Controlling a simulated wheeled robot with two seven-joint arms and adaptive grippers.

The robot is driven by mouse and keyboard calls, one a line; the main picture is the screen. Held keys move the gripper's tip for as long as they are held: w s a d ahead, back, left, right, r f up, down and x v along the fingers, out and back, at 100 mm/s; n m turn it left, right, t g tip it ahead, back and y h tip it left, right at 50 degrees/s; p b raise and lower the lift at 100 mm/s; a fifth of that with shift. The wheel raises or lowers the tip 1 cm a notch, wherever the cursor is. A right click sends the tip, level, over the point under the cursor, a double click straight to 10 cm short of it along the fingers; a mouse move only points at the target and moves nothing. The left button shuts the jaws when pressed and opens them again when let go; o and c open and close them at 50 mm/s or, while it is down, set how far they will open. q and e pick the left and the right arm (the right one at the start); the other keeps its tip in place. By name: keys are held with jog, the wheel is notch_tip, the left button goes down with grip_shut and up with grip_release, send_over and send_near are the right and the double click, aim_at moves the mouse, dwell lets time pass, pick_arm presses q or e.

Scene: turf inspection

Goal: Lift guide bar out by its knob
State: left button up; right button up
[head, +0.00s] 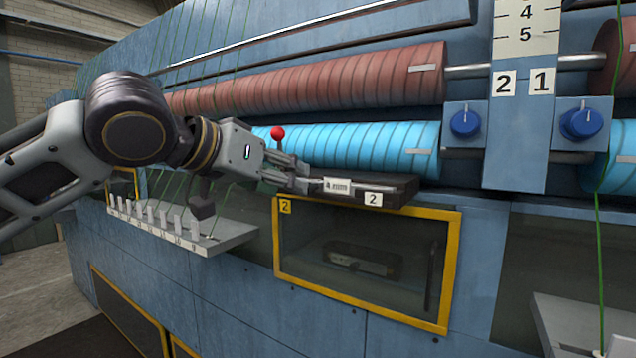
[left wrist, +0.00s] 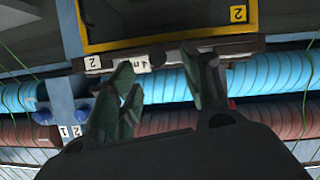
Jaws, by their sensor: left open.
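A long dark guide bar (head: 395,190), with tags reading "4 mm" and "2", lies level above the yellow-framed window in the head view. In the left wrist view the bar (left wrist: 185,57) appears upside down beyond my fingers. A red ball knob (head: 278,132) stands upright by the bar's left end, just above my left gripper (head: 298,178). In the wrist view, a bit of red (left wrist: 231,103) shows beside the right-hand finger, outside the gap. My left gripper (left wrist: 165,90) is open and empty, its fingertips close to the bar. Contact cannot be told. My right gripper is out of view.
Red rollers (head: 330,85) and cyan rollers (head: 360,145) run behind the bar. A post with blue dials (head: 465,123) stands at right. A ledge with numbered white pegs (head: 222,240) lies at left. Thin green strands hang around it. The yellow-framed window (head: 360,312) is below.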

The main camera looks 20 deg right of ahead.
aim_at(313, 187)
pick_arm(q)
jog(key=p+x, duration=0.1)
jog(key=x, duration=0.4)
jog(key=shift+d, duration=0.1)
dwell(0.5)
dwell(0.3)
grip_shut()
